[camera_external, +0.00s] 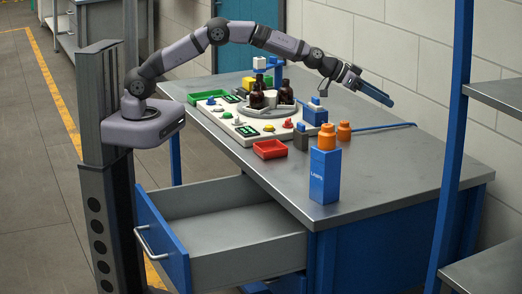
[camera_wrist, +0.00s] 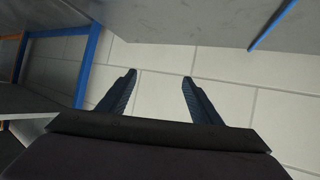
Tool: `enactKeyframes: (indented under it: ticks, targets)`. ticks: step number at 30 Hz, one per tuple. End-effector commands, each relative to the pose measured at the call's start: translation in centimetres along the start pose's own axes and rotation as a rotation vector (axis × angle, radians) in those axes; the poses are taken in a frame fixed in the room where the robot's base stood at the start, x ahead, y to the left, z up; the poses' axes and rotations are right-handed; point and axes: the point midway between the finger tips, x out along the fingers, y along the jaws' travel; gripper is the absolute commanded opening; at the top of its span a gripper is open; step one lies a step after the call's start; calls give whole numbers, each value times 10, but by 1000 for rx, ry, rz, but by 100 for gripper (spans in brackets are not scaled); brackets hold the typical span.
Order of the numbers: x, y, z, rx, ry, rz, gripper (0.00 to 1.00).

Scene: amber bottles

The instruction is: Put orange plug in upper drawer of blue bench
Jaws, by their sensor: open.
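Two small orange pieces stand on the bench top, one (camera_external: 326,137) just behind the blue box and one (camera_external: 344,131) slightly farther right. I cannot tell which is the plug. The blue bench (camera_external: 420,185) has a grey metal top. Its upper drawer (camera_external: 157,240), with a blue front and grey inside, is pulled out at the left; the visible floor is bare. My gripper (camera_external: 374,91) is raised above the right part of the bench, apart from the orange pieces. In the wrist view its two dark blue fingers (camera_wrist: 159,77) are spread with nothing between them.
A tall blue box (camera_external: 325,175) stands near the front edge. A red tray (camera_external: 270,149), a white button panel (camera_external: 235,120), brown bottles (camera_external: 286,93) and a green tray (camera_external: 207,96) crowd the middle and back. A blue post (camera_external: 455,120) rises at right. The right bench top is mostly clear.

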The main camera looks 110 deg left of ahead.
Motion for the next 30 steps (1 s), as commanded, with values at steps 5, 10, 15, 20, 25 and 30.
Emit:
enactKeyframes:
  ticks: [5,10,15,20,25,30]
  targets:
    - [-38,-39,49,77,-309,41,59]
    - [-77,-77,92,108,-545,18,59]
    - [-101,-98,112,117,-666,-9,59]
    - [-106,-102,118,118,-692,-15,59]
    - [-99,-102,123,118,-691,-14,59]
    - [-90,-103,130,118,-690,-13,59]
